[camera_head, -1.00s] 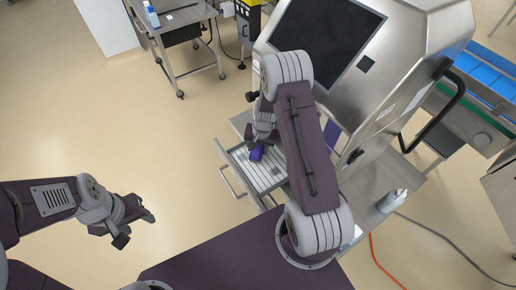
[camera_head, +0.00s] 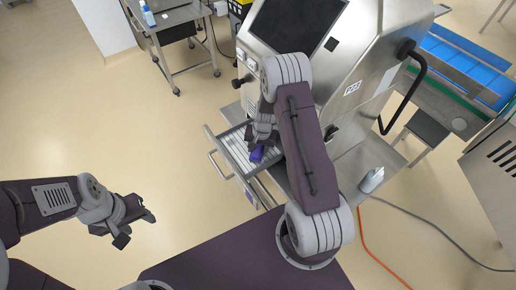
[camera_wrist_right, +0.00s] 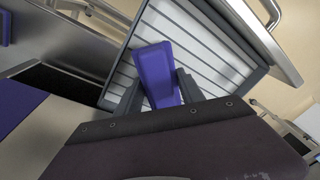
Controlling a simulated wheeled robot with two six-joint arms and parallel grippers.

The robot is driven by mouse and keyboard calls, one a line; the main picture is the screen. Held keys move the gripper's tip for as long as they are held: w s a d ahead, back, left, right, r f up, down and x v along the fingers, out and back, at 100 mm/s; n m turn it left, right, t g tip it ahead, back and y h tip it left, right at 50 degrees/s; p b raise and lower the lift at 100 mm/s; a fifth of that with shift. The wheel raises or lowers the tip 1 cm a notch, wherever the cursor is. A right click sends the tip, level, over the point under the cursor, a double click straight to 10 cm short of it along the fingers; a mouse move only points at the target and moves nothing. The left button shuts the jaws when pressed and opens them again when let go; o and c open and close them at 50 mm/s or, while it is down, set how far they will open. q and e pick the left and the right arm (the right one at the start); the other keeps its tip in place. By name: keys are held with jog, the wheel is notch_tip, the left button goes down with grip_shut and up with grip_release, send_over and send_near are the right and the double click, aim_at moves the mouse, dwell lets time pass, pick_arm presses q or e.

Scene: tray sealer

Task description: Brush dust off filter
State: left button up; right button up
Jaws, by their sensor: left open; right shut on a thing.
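The filter looks to be the white slatted panel in a grey frame (camera_head: 234,146), sitting in a pulled-out drawer of the steel machine; it fills much of the right wrist view (camera_wrist_right: 212,48). My right gripper (camera_head: 259,145) is shut on a purple block-like object, likely the brush (camera_wrist_right: 158,74), which shows over the slats in the head view (camera_head: 257,154). Its bristles are hidden, and I cannot tell whether it touches the slats. My left gripper (camera_head: 136,222) is open and empty over bare floor, well left of the drawer.
The steel machine (camera_head: 350,60) stands behind the drawer, whose handle (camera_head: 218,166) juts left. A grey-white bottle (camera_head: 372,180) stands on the steel shelf at right. A steel cart (camera_head: 172,22) is at the back left. An orange hose (camera_head: 370,250) lies on the floor. Floor at left is clear.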

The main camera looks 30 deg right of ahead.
notch_tip(320, 180, up, 3)
jog(key=shift+d+r+p, duration=0.1)
jog(key=shift+p, duration=0.25)
jog(key=shift+w+r+p, duration=0.25)
jog(key=shift+r+p, duration=0.6)
jog(key=shift+p, duration=0.1)
notch_tip(320, 180, up, 2)
jog(key=shift+s+r+p, duration=0.1)
jog(key=shift+r+p, duration=0.1)
jog(key=shift+p, duration=0.8)
jog(key=shift+r+p, duration=0.4)
jog(key=shift+r, duration=0.1)
pick_arm(q)
notch_tip(320, 180, up, 6)
jog(key=shift+w+a, duration=0.25)
jog(key=shift+a, duration=0.05)
